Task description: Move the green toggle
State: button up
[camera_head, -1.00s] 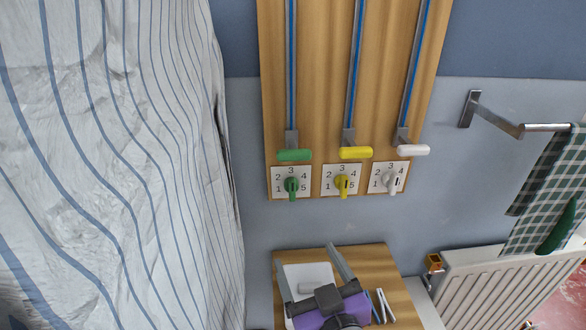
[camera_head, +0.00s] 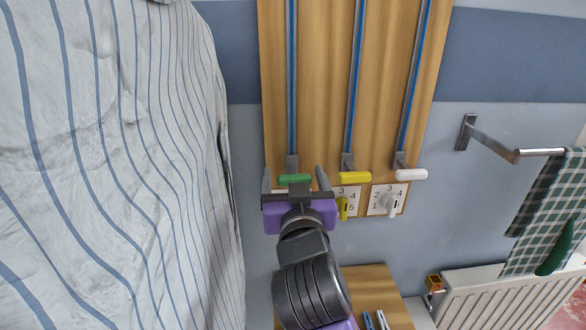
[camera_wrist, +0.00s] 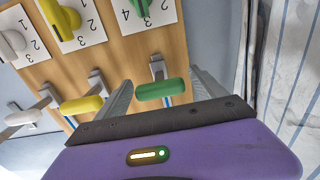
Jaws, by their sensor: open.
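Two green parts sit on the wooden wall board: a green bar handle (camera_head: 295,179) at the low end of the left blue-lined rail, and a green knob on a numbered plate. The bar handle also shows in the wrist view (camera_wrist: 162,91). The knob is hidden behind my gripper in the head view, but part of it shows at the top of the wrist view (camera_wrist: 141,8). My gripper (camera_head: 294,176) is open in front of the board. Its fingers stand on either side of the green bar handle; I cannot tell whether either touches it.
A yellow handle (camera_head: 355,177) and a white handle (camera_head: 411,174) hang to the right, above a yellow knob (camera_head: 343,207) and a white knob (camera_head: 391,204). Striped fabric (camera_head: 120,170) fills the left side. A towel rail (camera_head: 490,137) and radiator (camera_head: 490,295) are at right.

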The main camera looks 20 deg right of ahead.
jog(key=shift+x, duration=1.05)
grip_shut()
